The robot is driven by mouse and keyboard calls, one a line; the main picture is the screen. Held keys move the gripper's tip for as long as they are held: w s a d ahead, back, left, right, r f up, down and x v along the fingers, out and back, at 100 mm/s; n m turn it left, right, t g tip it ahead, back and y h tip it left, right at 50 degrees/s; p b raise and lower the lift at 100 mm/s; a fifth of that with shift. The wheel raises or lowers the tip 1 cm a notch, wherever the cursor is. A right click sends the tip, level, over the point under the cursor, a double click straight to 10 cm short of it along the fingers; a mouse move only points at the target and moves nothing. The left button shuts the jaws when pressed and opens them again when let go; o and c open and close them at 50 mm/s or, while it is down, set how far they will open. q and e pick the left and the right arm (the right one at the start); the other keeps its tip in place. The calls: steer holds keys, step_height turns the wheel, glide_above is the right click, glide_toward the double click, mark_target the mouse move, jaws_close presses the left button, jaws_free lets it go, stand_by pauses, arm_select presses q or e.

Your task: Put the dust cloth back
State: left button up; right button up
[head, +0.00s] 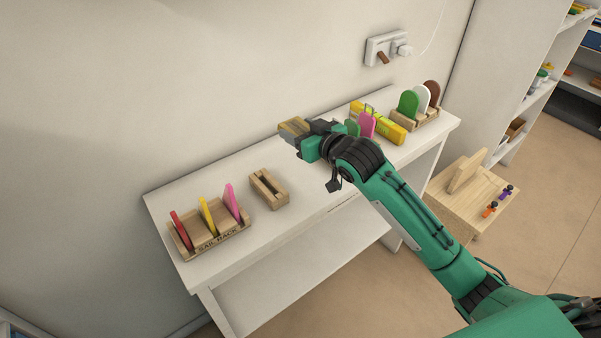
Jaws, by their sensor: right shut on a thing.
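A yellow oblong thing (392,131) with faint markings lies farther right on the table, partly behind green and pink pieces. My left gripper is not in view.
The white table (320,205) stands against the wall. A wooden rack marked SAIL RACK (222,238) holds red, yellow and pink pieces. Beside it is an empty-looking slotted wooden block (267,190). A rack (424,120) at right holds green, white and brown pieces. The table's front middle is clear.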

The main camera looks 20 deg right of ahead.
mark_target(300, 177)
step_height(300, 177, down, 13)
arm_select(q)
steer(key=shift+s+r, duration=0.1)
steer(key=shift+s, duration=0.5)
arm_select(e)
steer(key=shift+f, duration=0.25)
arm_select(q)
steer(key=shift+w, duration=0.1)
arm_select(e)
steer(key=shift+f, duration=0.1)
steer(key=o, duration=0.7)
steer(key=shift+o, duration=1.2)
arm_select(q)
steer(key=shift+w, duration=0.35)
